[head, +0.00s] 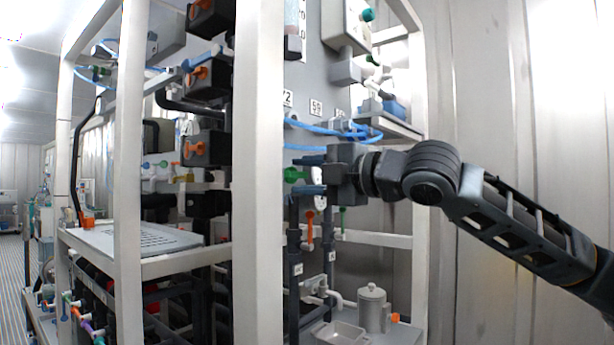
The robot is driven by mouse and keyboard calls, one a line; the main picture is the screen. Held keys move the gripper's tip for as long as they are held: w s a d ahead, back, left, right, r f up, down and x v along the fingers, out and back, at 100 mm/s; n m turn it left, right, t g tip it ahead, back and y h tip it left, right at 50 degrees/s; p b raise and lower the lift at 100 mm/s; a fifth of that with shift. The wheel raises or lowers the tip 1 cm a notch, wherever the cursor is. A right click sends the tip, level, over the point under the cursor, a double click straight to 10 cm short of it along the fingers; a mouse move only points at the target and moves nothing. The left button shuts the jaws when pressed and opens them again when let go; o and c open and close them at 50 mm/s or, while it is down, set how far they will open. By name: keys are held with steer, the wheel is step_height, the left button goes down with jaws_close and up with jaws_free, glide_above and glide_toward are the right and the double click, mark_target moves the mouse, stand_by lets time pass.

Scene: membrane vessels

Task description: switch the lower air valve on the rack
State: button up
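My gripper (307,175) reaches in from the right and points left into the rack (258,200). Its two dark fingers are apart, one above the other. A green valve handle (293,175) shows at the gap between the fingertips; I cannot tell whether they touch it. Another green handle (343,212) hangs lower, to the right, below the gripper. An orange handle (310,226) points down below the fingers. No label in view tells which is the lower air valve. Part of the valve area is hidden behind my gripper.
A white rack post stands just left of the fingertips. Blue hoses (335,128) run just above the gripper. Dark pipes (294,265) stand below. A metal canister (372,308) and a tray (338,334) sit on the lower shelf. A corrugated wall (490,120) is behind my arm.

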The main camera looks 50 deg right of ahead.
steer(key=s+b, duration=0.1)
steer(key=s, duration=0.6)
steer(key=shift+s, duration=0.4)
steer(key=shift+d, duration=0.1)
